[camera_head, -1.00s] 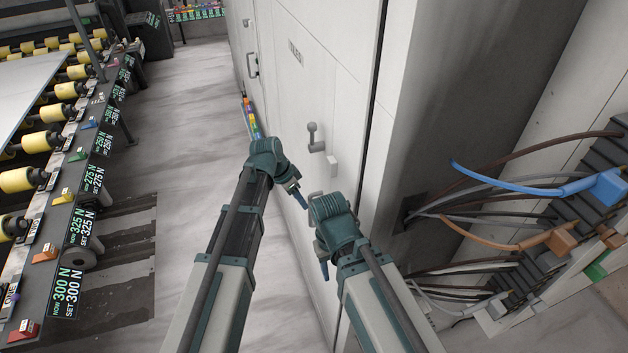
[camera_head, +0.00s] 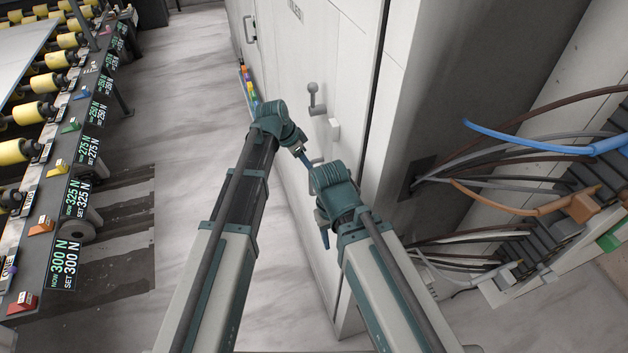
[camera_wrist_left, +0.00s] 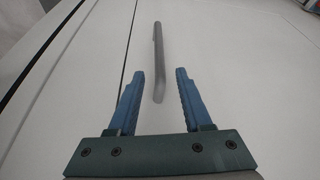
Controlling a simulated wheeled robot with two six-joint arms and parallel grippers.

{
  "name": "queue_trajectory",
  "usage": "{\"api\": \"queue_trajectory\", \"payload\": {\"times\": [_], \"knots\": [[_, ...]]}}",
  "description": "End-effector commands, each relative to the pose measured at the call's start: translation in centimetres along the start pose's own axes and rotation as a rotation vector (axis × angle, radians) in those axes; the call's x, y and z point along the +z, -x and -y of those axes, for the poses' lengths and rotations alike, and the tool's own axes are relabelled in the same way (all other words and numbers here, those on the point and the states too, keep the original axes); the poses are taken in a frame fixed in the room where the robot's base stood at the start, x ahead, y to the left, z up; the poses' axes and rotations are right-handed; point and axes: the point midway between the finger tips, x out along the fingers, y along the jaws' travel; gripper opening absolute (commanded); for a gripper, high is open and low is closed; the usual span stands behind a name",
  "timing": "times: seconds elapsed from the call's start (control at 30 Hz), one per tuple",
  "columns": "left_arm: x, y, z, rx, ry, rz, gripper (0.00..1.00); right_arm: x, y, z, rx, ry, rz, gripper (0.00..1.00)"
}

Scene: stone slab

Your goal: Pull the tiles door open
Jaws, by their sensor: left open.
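The tall pale cabinet front with the door (camera_head: 345,60) stands to the right of my left arm in the head view, with a dark label near its top edge. The door looks shut. In the left wrist view a grey bar handle (camera_wrist_left: 157,45) stands out from the pale panel. My left gripper (camera_head: 304,158) is beside the panel; in the wrist view its blue fingers (camera_wrist_left: 160,78) are open, with the handle's near end between their tips in the picture. Contact cannot be told. My right gripper (camera_head: 325,238) points down beside the cabinet; its jaws are too small to read.
A grey lever (camera_head: 316,100) and a small pale block (camera_head: 334,129) stick out from the cabinet front. Cables (camera_head: 530,140) hang at the right. A roller conveyor (camera_head: 65,200) runs along the left. The floor (camera_head: 190,110) between is clear.

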Motion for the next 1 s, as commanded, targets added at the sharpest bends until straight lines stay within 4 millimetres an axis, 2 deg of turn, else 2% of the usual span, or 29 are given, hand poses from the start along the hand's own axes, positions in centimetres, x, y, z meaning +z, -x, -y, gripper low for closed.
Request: {"api": "queue_trajectory", "payload": {"times": [0.03,0.4,0.5,0.87,0.9,1.0], "knots": [[0.2,-1.6,0.1,0.000,-0.001,0.000,0.50,-0.1,-1.6,0.1,0.000,0.002,0.000,0.50],[0.2,-7.1,0.0,0.001,-0.001,0.000,0.50,-0.4,-6.6,0.6,0.001,0.004,0.000,0.50],[0.1,-8.0,0.0,0.001,0.000,0.000,0.50,-0.4,-7.4,0.7,0.001,0.004,0.000,0.50],[0.0,-8.4,0.0,0.000,0.000,0.000,0.50,-0.5,-7.7,0.7,0.001,0.003,0.000,0.50],[0.0,-8.4,0.0,0.000,0.000,0.000,0.48,-0.5,-7.7,0.7,0.001,0.003,0.000,0.50],[0.0,-8.4,0.0,0.000,0.000,0.000,0.30,-0.5,-7.7,0.7,0.001,0.003,0.000,0.50]]}}
